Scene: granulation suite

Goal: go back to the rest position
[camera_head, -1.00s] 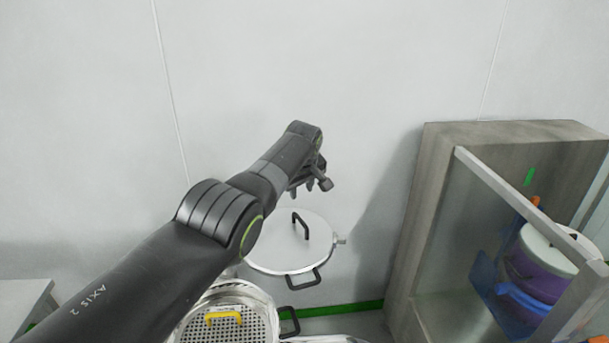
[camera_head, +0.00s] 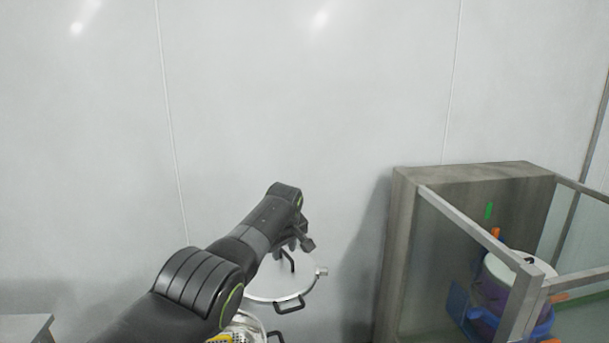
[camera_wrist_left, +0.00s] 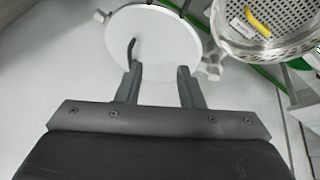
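My left arm comes in from the lower left in the head view. Its gripper (camera_head: 290,245) is in front of a round white lid with a black handle (camera_head: 270,291). In the left wrist view the two fingers of my left gripper (camera_wrist_left: 160,84) stand apart with nothing between them. The white lid (camera_wrist_left: 165,45) lies beyond the fingertips there. My right gripper is not in view.
A perforated metal basket with a yellow handle (camera_wrist_left: 285,25) is beside the lid. On the right stands a grey cabinet with clear panels (camera_head: 395,250), with a purple and white container (camera_head: 500,285) inside. A plain wall (camera_head: 300,100) fills the back.

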